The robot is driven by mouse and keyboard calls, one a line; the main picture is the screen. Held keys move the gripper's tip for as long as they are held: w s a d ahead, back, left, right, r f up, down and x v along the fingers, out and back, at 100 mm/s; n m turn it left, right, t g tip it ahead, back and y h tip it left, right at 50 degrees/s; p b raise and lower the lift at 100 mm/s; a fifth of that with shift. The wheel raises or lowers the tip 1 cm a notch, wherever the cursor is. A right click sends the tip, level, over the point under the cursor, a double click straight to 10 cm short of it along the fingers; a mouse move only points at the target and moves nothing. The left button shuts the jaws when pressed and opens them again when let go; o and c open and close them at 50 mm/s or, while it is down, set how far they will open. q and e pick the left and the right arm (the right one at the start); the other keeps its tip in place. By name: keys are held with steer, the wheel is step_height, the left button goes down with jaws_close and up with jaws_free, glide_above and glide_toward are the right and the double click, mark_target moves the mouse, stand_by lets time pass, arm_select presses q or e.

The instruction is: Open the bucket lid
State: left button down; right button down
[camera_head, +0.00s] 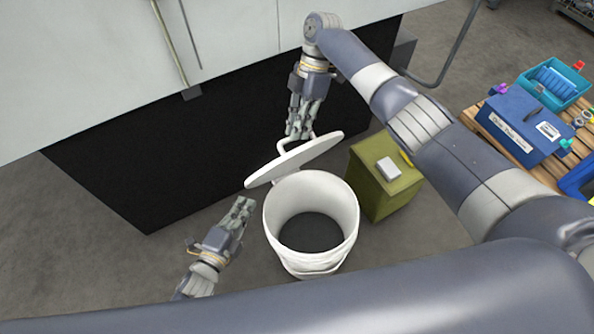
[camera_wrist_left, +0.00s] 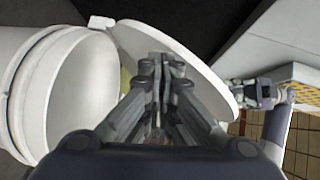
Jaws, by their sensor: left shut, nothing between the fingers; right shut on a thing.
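A white bucket (camera_head: 340,222) stands on the floor with its mouth open and its inside visible. Its round white lid (camera_head: 296,161) is tilted up, raised over the bucket's far left rim. My right gripper (camera_head: 298,134) is shut on the lid's handle (camera_head: 283,146) behind the lid. My left gripper (camera_head: 243,204) is shut and empty, just left of the bucket. In the left wrist view, the left fingers (camera_wrist_left: 165,62) appear in front of the lid (camera_wrist_left: 196,67), with the bucket (camera_wrist_left: 62,90) to the left; contact cannot be told.
A dark machine base (camera_head: 150,170) with a light upper panel (camera_head: 90,70) stands behind. An olive box (camera_head: 385,195) with a small pale block stands right of the bucket. A pallet (camera_head: 500,135) with blue boxes (camera_head: 520,130) lies farther right.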

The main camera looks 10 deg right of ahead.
mark_target(291, 154)
arm_select(q)
steer(key=s+d+r+m+g+h, duration=0.3)
steer(key=s+d+r+m+h, duration=0.4)
steer(key=m, duration=0.4)
arm_select(e)
steer(key=shift+d+f, duration=0.1)
steer(key=shift+f, duration=0.25)
arm_select(q)
steer(key=w+d+r, duration=0.1)
steer(key=w+d, duration=0.6)
steer(key=w, duration=0.3)
steer(key=shift+d+r+h, duration=0.2)
steer(key=shift+d+h, duration=0.15)
steer(key=shift+h, duration=0.05)
steer(key=shift+w, duration=0.1)
